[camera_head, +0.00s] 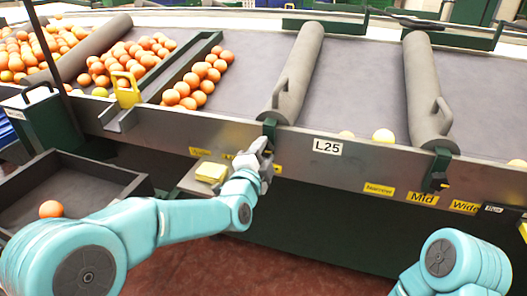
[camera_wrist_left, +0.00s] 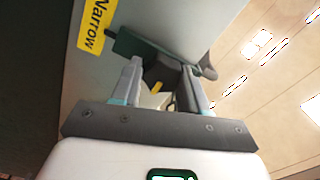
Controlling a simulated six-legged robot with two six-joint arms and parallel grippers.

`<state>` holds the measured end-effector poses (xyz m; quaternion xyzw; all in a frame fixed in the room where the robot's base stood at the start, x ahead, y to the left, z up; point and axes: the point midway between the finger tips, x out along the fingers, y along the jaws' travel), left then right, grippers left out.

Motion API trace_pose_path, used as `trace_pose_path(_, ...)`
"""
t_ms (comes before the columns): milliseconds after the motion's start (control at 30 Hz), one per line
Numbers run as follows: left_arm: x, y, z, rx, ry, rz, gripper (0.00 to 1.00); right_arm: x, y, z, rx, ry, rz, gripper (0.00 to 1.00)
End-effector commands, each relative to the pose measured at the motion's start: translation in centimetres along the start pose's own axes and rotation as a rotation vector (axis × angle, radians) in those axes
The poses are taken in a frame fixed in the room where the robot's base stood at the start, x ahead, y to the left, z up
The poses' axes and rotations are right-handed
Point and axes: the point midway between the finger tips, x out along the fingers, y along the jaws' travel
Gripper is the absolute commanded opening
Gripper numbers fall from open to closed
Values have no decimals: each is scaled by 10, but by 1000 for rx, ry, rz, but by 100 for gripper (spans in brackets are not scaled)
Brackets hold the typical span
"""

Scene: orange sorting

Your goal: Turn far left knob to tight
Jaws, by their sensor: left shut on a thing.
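My left gripper (camera_head: 262,147) is at the front panel of the sorting machine, below the end of the middle roller. It is shut on a dark knob with a yellow mark. In the left wrist view the knob (camera_wrist_left: 168,76) sits between the two fingers of the left gripper (camera_wrist_left: 165,88). A green bracket is just behind it. A yellow label reading "Narrow" (camera_wrist_left: 92,25) is beside it in that view. In the head view the gripper mostly hides the knob. My right arm shows at the lower right, but its gripper is out of view.
Another knob (camera_head: 435,182) hangs below the right roller (camera_head: 423,90), near yellow labels including "Mid" (camera_head: 422,198). A dark tray (camera_head: 100,180) with one orange (camera_head: 52,209) stands at the left. A yellow block (camera_head: 211,172) is left of my gripper. Oranges fill the upper left lanes.

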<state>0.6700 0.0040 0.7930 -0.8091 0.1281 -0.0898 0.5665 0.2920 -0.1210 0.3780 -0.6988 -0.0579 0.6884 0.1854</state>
Motion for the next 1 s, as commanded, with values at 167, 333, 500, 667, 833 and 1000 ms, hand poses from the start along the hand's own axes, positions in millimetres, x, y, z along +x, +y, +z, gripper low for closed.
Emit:
trace_pose_path(167,0,1,0,40,0,2,13,-1,-1,0,-1,-1,0,64)
trace_pose_path(333,0,1,0,54,0,3,14,-1,-1,0,-1,-1,0,64)
trace_pose_path(500,0,1,0,55,0,3,14,-1,-1,0,-1,-1,0,64)
trace_pose_path(667,0,1,0,55,0,3,14,-1,-1,0,-1,-1,0,64)
trace_pose_path(833,0,1,0,54,0,2,69,-1,-1,0,-1,-1,0,64)
trace_pose_path(1000,0,0,0,53,0,1,69,-1,-1,0,-1,-1,0,64)
